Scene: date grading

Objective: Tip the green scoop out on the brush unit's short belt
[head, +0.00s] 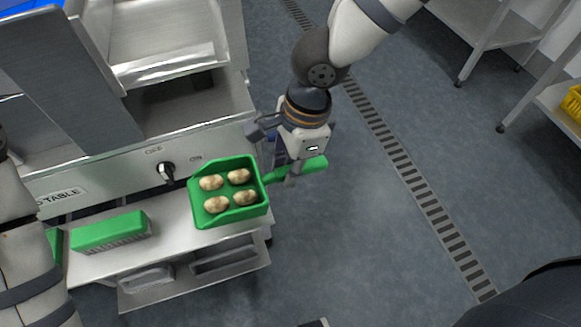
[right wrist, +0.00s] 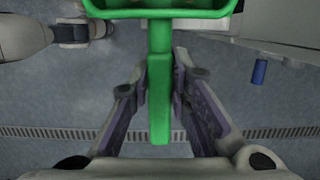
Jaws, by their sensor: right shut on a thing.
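The green scoop (head: 229,215) is held level by its handle, with several pale tan dates (head: 240,177) lying inside it. It appears above the right end of a steel shelf in the head view. My right gripper (head: 292,172) is shut on the scoop's handle (head: 312,166). In the right wrist view the handle (right wrist: 160,75) runs between the two fingers, with the scoop's rim (right wrist: 160,13) at the top. My left arm shows at the left edge; its gripper is out of view. I cannot make out the brush unit's short belt for certain.
A steel machine (head: 120,168) with an OFF/ON knob (head: 167,172) and lettering ending in "TABLE" stands behind the scoop. A green brush-like block (head: 110,231) lies on the steel shelf (head: 170,235). Open floor with a drain grate (head: 400,160) lies to the right.

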